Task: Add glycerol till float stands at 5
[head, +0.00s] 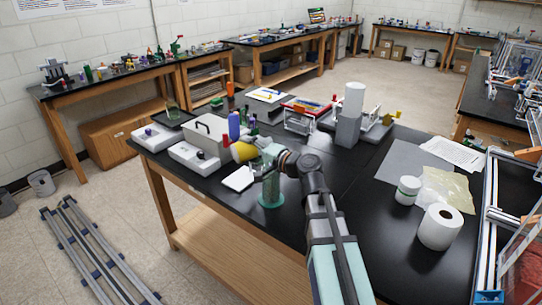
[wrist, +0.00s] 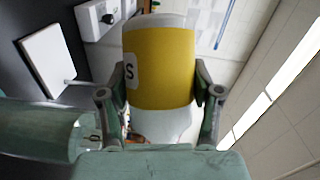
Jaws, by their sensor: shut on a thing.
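My gripper (wrist: 160,95) is shut on a bottle with a wide yellow band (wrist: 160,65) and part of a dark letter on its label. In the head view the yellow band (head: 243,152) shows at the end of my arm, and the bottle lies tilted well over, nearly on its side. A clear greenish cylinder (head: 270,192) stands on the black bench just below my gripper. A greenish clear wall at the left of the wrist view (wrist: 40,132) looks like the same cylinder. I cannot make out a float, scale marks or the liquid level.
A white pad (head: 238,179) lies left of the cylinder. Grey-white instruments (head: 195,157) and a blue bottle (head: 234,125) stand behind it. A white jar (head: 408,190) and paper roll (head: 440,227) stand at the right. The bench right of my arm is mostly clear.

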